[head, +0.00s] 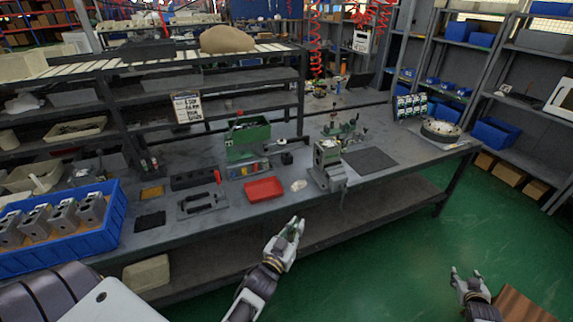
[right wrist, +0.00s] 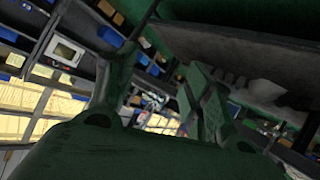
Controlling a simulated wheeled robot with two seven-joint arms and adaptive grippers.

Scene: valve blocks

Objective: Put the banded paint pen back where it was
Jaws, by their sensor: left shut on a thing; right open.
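My left gripper (head: 291,228) is in front of the bench's front edge, below the grey vise-like fixture (head: 328,166). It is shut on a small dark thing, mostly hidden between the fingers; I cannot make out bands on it. My right gripper (head: 466,276) is open and empty over the green floor at the lower right. Its spread fingers also show in the right wrist view (right wrist: 163,88). A black holder block (head: 195,178) lies on the bench, with a small red upright thing (head: 217,175) at its right end. I cannot pick out a banded paint pen for certain.
The workbench (head: 235,207) holds a red tray (head: 263,189), a green box (head: 247,138), a dark mat (head: 369,160) and a round fixture (head: 441,130). A blue crate (head: 112,215) with grey valve blocks (head: 62,216) stands at the left. Open floor lies right of the bench.

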